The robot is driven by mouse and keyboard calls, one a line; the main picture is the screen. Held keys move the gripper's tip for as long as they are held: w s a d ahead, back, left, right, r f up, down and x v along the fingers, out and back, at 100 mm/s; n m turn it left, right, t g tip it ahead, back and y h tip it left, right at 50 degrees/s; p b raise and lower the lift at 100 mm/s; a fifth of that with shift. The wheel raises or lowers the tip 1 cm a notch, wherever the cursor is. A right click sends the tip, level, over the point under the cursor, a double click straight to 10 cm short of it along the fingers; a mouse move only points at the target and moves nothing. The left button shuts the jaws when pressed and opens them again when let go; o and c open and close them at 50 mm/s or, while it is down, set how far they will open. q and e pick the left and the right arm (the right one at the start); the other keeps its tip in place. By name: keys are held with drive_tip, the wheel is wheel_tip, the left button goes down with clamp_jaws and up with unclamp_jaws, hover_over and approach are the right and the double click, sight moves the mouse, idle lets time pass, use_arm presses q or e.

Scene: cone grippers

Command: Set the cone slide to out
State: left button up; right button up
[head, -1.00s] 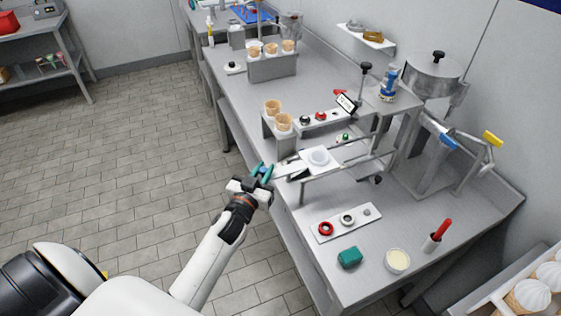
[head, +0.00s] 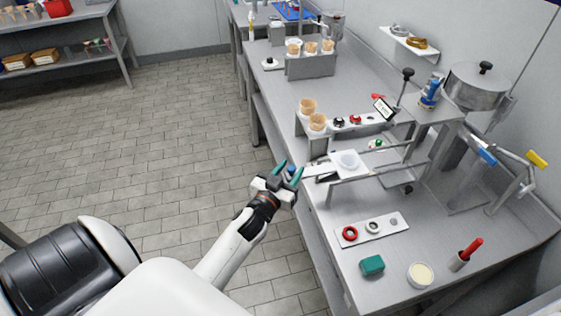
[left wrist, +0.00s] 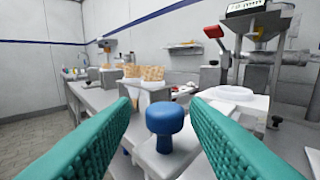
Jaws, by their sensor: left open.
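The cone slide is a white plate (head: 347,162) with a round pale disc on it, set between metal rails at the table's front edge. Its narrow white end reaches toward my left gripper (head: 290,170) and carries a blue knob (head: 292,170). The gripper is open, its teal fingers on either side of the knob in the head view. In the left wrist view the blue knob (left wrist: 166,117) stands upright between the spread fingers, with visible gaps to both. The white plate also shows there (left wrist: 232,96). My right gripper is not in view.
Two cones stand in a metal holder (head: 305,125) just behind the slide. A panel with a red ring (head: 349,233), a teal block (head: 372,265) and a cream-filled tub (head: 420,274) lie in front. A steel pot (head: 484,85) stands at right. The floor at left is clear.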

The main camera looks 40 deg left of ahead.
use_arm(q)
drive_tip(key=s+d+b, duration=0.1)
drive_tip(key=s+b, duration=0.2)
drive_tip(key=s, duration=0.8)
drive_tip(key=shift+s, duration=0.35)
drive_tip(key=shift+d, duration=0.1)
drive_tip(key=s+d+f+g, duration=0.2)
drive_tip(key=f, duration=0.8)
drive_tip(key=s+d+f+m+g+h, duration=0.1)
drive_tip(key=s+f+g, duration=0.15)
drive_tip(key=f, duration=0.75)
drive_tip(key=s+d+f+g, duration=0.1)
drive_tip(key=d+f+g, duration=0.15)
drive_tip(key=f, duration=0.75)
drive_tip(key=s+d+f+m+g, duration=0.1)
drive_tip(key=s+f+g, duration=0.4)
drive_tip(key=s+f, duration=0.5)
drive_tip(key=s+d+f+m+g+h, duration=0.1)
drive_tip(key=s+f+g, duration=0.3)
drive_tip(key=s+f, duration=0.7)
drive_tip(key=s+m, duration=0.1)
drive_tip(key=s, duration=0.5)
drive_tip(key=shift+g, duration=0.4)
